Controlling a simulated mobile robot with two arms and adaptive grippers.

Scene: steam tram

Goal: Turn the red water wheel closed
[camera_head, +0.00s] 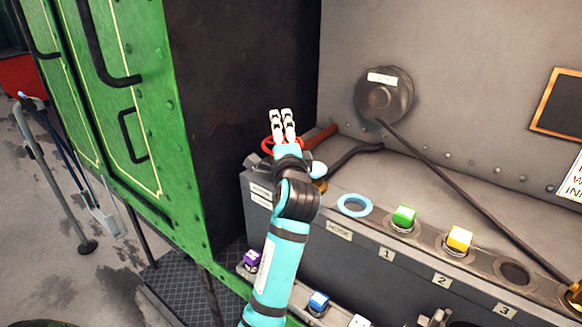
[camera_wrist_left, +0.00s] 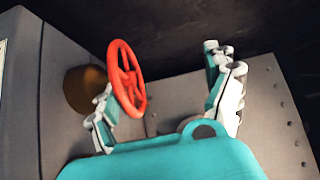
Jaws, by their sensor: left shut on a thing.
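The red water wheel (camera_head: 267,146) is mostly hidden behind my left gripper (camera_head: 281,114) in the head view, by the dark inner wall. In the left wrist view the wheel (camera_wrist_left: 129,78) shows as a red spoked ring seen at a slant, in front of a brown round fitting (camera_wrist_left: 84,89). In the wrist view one finger lies against the rim at left, and the other stands to the right of the wheel. How far the wheel is turned cannot be told. My right gripper is not in view.
A green tram side (camera_head: 155,95) stands to the left. On the grey bench are a light-blue ring (camera_head: 355,205), a green block (camera_head: 403,215) and a yellow block (camera_head: 459,238). A long dark lever (camera_head: 470,205) slants across the right, below a round grey fitting (camera_head: 384,96).

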